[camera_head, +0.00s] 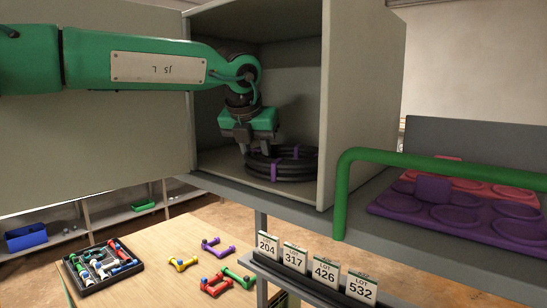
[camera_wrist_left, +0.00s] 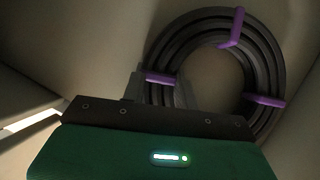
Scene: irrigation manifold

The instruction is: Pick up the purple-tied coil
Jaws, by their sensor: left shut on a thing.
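The purple-tied coil (camera_head: 298,163) is a black ring of several turns with purple ties. It lies flat on the floor of an open cabinet (camera_head: 361,110). In the left wrist view the coil (camera_wrist_left: 272,62) shows purple ties at its top, left and right. My left gripper (camera_head: 256,150) reaches down into the cabinet at the coil's left side. It is shut on the coil, and its fingers (camera_wrist_left: 160,92) sit at the left purple tie. The exact finger contact is partly hidden in shadow. My right gripper is not in view.
The cabinet walls stand close around my left arm. A green rail (camera_head: 342,190) and a purple tray (camera_head: 455,215) are to the right. Lot cards (camera_head: 325,271) stand in front below. A wooden table (camera_head: 165,265) holds a black tool tray (camera_head: 103,262) and several coloured fittings.

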